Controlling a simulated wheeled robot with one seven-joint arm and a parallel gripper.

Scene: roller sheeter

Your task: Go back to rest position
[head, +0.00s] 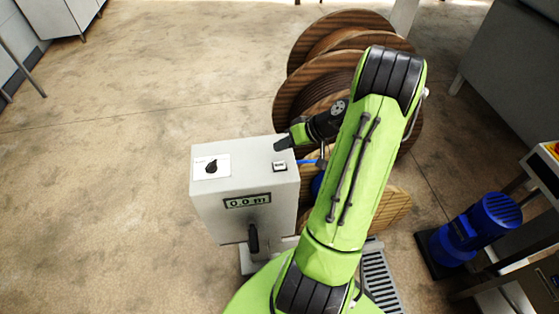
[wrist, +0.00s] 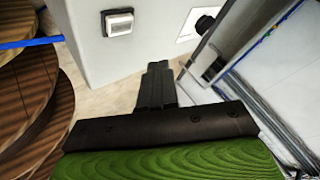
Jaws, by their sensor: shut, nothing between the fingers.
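My gripper (wrist: 155,85) is shut and empty in the wrist view, its dark fingers together in front of the light grey control box. In the head view my green arm reaches over the spools, and my gripper (head: 284,144) is beside the right edge of the box top. The control box (head: 222,192) has a dark rotary knob (head: 211,167), a small switch (head: 280,167) and a display (head: 247,201) reading 0.0 m. The switch (wrist: 118,22) and the knob (wrist: 203,24) also show in the wrist view.
Large wooden cable spools (head: 310,75) stand behind and right of the box, partly hidden by my arm. A blue cable (head: 307,161) runs beside the box. A blue motor (head: 480,222) stands at the right. The concrete floor (head: 110,150) on the left is clear.

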